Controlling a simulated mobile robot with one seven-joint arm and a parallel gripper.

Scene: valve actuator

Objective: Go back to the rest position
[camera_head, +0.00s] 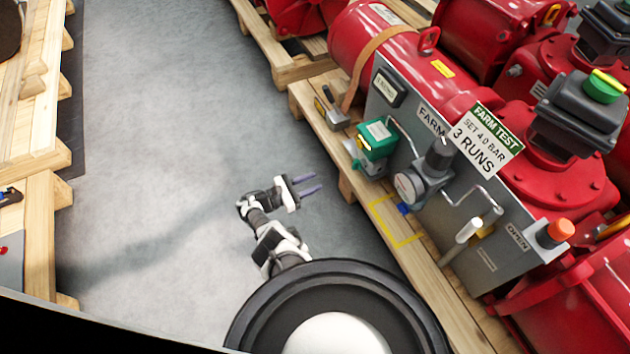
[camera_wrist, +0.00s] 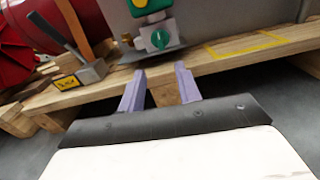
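My gripper (camera_head: 308,184) is over the bare floor to the left of the pallet that carries the red valve actuator (camera_head: 440,75). In the wrist view its two purple fingers (camera_wrist: 160,88) are apart with nothing between them. The fingers point toward the pallet edge (camera_wrist: 225,62), with a visible gap in the head view. The grey panel (camera_head: 470,185) on the actuator carries a green-topped box (camera_head: 378,138), a round gauge (camera_head: 408,187), a lever handle and an orange button (camera_head: 560,230).
A small block with a handle (camera_head: 330,110) lies on the pallet; it also shows in the wrist view (camera_wrist: 82,76). A yellow outlined square (camera_head: 398,222) marks bare pallet wood. Wooden pallets (camera_head: 40,150) stand at the left. The grey floor (camera_head: 170,120) between is clear.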

